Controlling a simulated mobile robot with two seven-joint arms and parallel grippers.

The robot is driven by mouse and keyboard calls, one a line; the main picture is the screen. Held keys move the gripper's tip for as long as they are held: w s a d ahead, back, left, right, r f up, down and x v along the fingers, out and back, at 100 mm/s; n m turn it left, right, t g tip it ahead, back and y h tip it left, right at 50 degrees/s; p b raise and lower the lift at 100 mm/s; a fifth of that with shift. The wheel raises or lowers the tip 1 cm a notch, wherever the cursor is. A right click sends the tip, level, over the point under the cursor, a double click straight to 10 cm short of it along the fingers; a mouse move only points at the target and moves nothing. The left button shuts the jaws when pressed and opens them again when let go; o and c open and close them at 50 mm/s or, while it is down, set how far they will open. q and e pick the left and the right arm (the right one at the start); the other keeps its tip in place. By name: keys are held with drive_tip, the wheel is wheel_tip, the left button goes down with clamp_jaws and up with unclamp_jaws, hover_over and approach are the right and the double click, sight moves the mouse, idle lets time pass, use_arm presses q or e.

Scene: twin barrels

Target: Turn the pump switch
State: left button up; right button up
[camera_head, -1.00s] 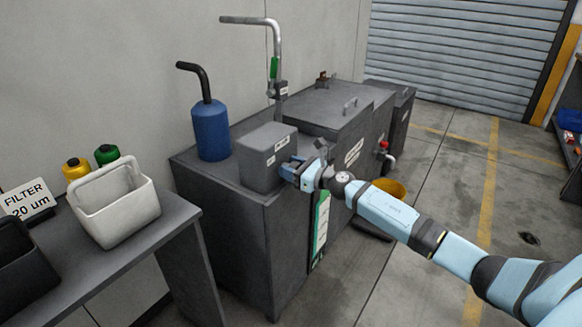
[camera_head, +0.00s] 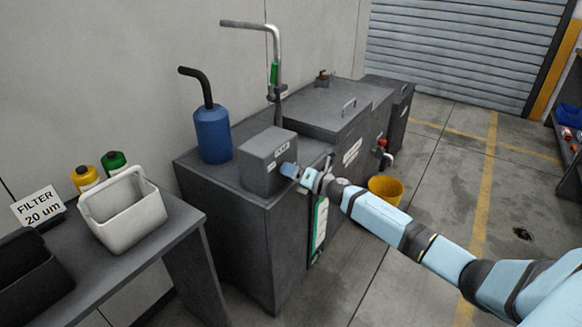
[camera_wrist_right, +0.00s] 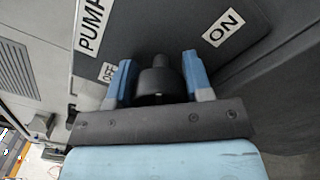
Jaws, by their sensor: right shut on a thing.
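The grey pump box (camera_head: 266,159) sits on the corner of the dark grey tank cabinet in the head view. In the right wrist view its face carries PUMP, OFF and ON labels. The black pump switch knob (camera_wrist_right: 159,80) is on that face, between the OFF label (camera_wrist_right: 107,72) and the ON label (camera_wrist_right: 223,28). My right gripper (camera_wrist_right: 160,80) has its blue fingers on both sides of the knob and is shut on it. In the head view the right gripper (camera_head: 290,171) is at the box face and hides the knob. My left gripper is not in view.
A blue canister (camera_head: 213,134) with a black hose stands left of the box. A metal pipe (camera_head: 277,60) rises behind it. A yellow bucket (camera_head: 386,190) is on the floor beyond my right arm. A white basket (camera_head: 125,212) stands on the left table.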

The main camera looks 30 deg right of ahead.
drive_tip(key=m+p, duration=0.2)
drive_tip(key=m, duration=0.2)
drive_tip(key=shift+r+p, duration=0.2)
drive_tip(key=shift+p, duration=0.15)
use_arm(q)
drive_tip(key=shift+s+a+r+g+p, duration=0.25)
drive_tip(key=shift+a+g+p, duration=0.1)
drive_tip(key=shift+p, duration=0.35)
use_arm(e)
drive_tip(key=shift+f+m, duration=0.1)
drive_tip(key=shift+m, duration=1.3)
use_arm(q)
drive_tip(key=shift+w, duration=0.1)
use_arm(e)
drive_tip(key=o, duration=0.9)
drive_tip(key=shift+f, duration=0.1)
drive_tip(key=shift+o, duration=0.2)
use_arm(q)
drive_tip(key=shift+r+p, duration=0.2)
drive_tip(key=shift+p, duration=0.3)
use_arm(e)
drive_tip(key=v, duration=1.3)
drive_tip(key=shift+s, duration=0.4)
